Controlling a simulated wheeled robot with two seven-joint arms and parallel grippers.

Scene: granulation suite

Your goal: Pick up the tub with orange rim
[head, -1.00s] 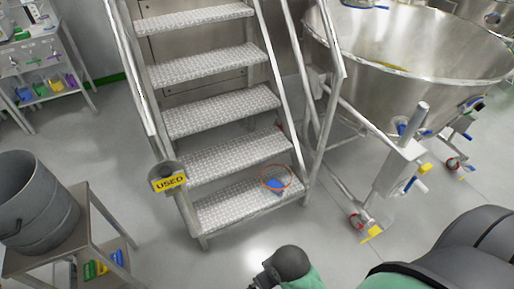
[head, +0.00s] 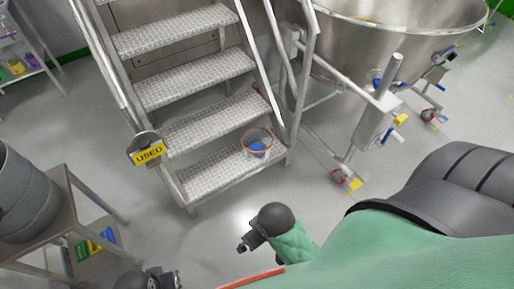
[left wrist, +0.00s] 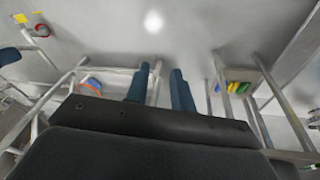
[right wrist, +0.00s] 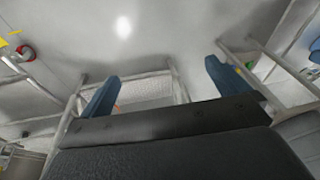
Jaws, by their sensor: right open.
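The clear tub with an orange rim and blue inside (head: 257,143) sits on the lowest step (head: 222,178) of the metal stairs in the head view. In the left wrist view, a blue and orange patch (left wrist: 91,86) on the step appears to be the tub. In the right wrist view only a bit of orange (right wrist: 117,106) shows beside a finger. My right gripper (head: 243,245) is open and empty, in front of the stairs and apart from the tub. My left gripper (head: 176,279) is at the bottom edge; its fingers (left wrist: 162,72) are partly apart with nothing between.
A steel stand (head: 92,212) with a grey bucket (head: 24,195) and coloured bins below is at left. A yellow USED sign (head: 149,153) hangs on the stair rail. A large steel bowl (head: 385,45) on a castored frame stands at right. Floor before the stairs is clear.

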